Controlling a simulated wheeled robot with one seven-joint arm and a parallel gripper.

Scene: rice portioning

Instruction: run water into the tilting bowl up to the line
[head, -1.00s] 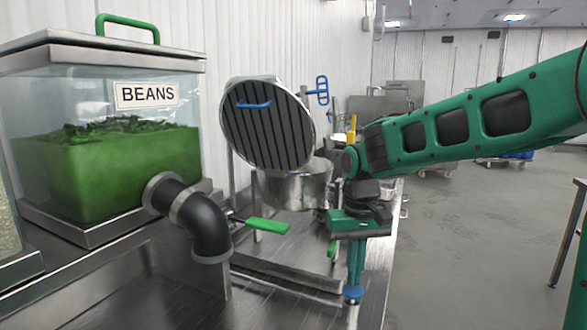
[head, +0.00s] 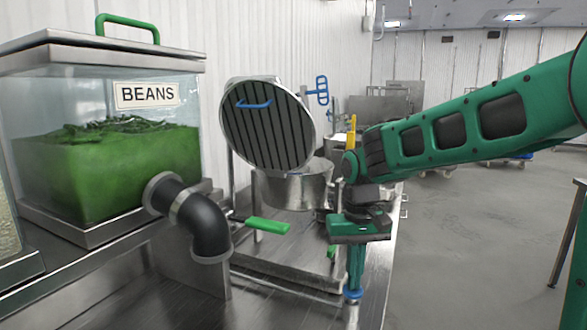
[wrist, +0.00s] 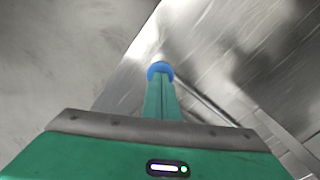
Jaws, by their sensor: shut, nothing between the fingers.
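The tilting bowl (head: 290,188) is a round steel vessel behind the bean dispenser's outlet. Its round slatted lid (head: 268,128) stands raised over it, with a blue handle (head: 254,104) on its face. The bowl's inside, any line and any water are hidden from this angle. A blue handle (head: 322,90) and a yellow upright part (head: 351,130) show behind the bowl. My gripper (head: 353,292) is shut and empty, pointing down near the counter's right edge, in front and to the right of the bowl. Its blue tips (wrist: 160,70) show together in the wrist view.
A clear bin of beans (head: 105,165) with a black elbow outlet (head: 205,222) and a green lever (head: 267,226) fills the left. The steel counter (head: 275,305) has bare room in front. Open floor (head: 480,230) lies to the right.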

